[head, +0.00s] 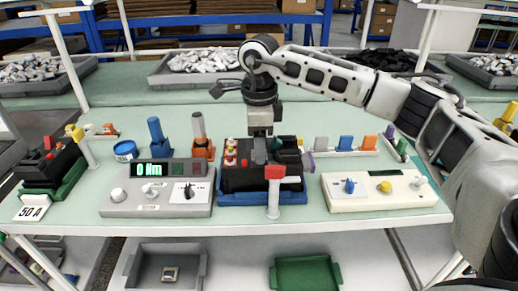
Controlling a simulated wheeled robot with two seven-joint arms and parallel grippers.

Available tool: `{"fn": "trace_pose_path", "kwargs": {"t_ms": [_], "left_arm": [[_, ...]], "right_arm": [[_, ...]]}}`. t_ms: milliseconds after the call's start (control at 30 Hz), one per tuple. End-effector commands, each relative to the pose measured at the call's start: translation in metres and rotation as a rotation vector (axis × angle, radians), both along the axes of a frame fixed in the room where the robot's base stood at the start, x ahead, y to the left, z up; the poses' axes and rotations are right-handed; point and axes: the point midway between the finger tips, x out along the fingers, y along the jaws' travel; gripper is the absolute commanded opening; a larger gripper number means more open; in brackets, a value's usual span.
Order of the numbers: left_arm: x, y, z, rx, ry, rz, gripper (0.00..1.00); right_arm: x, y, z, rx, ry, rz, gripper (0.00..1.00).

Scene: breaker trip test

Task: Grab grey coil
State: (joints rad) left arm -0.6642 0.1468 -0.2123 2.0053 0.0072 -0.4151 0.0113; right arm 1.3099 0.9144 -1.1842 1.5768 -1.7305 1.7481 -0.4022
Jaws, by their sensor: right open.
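My right gripper (260,134) reaches in from the right and points straight down over a black breaker (235,178) in a blue fixture (262,197) at the table's middle. Its jaws are open, low over the top of the breaker. A small grey piece (260,150) shows just below the jaws; it may be the grey coil, but I cannot tell for sure. The gripper hides part of the breaker's top. My left gripper is not in view.
A grey torque unit (150,208) reading 0 Nm stands left, a cream control box (372,205) right. A red-topped post (273,190) stands before the fixture. A rack of coloured pieces (345,145) lies behind right.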

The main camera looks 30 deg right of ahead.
Motion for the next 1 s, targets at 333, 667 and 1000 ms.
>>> {"fn": "trace_pose_path", "kwargs": {"t_ms": [333,667,1000], "left_arm": [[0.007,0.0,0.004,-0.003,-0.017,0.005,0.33],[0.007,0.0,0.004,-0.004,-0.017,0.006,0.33],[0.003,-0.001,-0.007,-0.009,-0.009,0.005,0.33]], "right_arm": [[0.0,0.0,0.0,0.0,0.0,0.0,0.02],[0.0,0.0,0.002,0.001,-0.002,0.0,0.02],[-0.005,-0.003,0.039,0.002,-0.007,0.0,0.02]]}}
